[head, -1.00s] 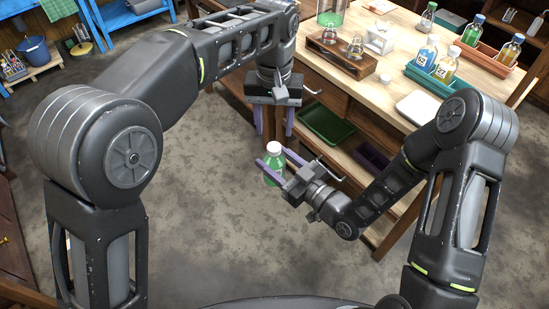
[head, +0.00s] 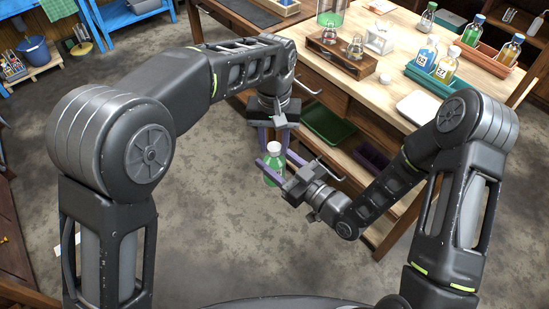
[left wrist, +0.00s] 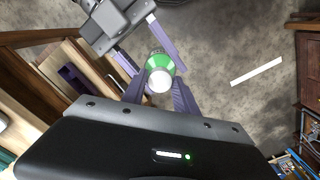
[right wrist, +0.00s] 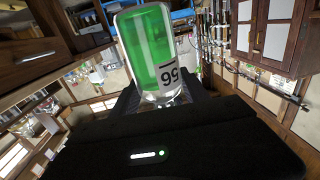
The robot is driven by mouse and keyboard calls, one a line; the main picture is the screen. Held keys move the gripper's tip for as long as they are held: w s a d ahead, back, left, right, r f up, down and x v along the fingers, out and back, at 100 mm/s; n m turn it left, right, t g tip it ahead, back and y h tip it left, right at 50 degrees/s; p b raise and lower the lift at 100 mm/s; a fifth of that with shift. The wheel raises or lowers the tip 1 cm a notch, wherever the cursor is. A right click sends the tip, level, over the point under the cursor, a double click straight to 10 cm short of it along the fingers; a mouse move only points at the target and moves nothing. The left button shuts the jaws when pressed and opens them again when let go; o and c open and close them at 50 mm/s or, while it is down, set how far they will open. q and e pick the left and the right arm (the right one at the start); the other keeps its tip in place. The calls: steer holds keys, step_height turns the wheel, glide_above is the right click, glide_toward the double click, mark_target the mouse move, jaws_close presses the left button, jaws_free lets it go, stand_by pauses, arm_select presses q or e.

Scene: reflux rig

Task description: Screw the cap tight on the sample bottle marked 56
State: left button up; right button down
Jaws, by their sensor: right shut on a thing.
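The sample bottle marked 56 (head: 271,177) holds green liquid and stands upright in the air in the head view. My right gripper (head: 277,163) is shut on it. The right wrist view shows the bottle's label (right wrist: 175,78) upside down. A white cap (head: 274,147) sits on the bottle's top; I cannot tell how tight it is. My left gripper (head: 275,140) points down from above, its fingers open and apart near the cap. In the left wrist view the cap (left wrist: 160,82) lies between the left fingers, with no clear contact.
The wooden bench (head: 385,90) stands behind and right, with a teal crate of bottles (head: 428,82), a wooden rack (head: 340,57) and a white tray (head: 418,107). A green tray (head: 327,124) lies on a lower shelf.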

arm_select(q)
jaws_close()
stand_by(0.3)
steer(key=shift+o, duration=2.4)
jaws_free()
steer(key=shift+r, duration=0.1)
step_height(320, 180, up, 7)
steer(key=shift+r, duration=0.2)
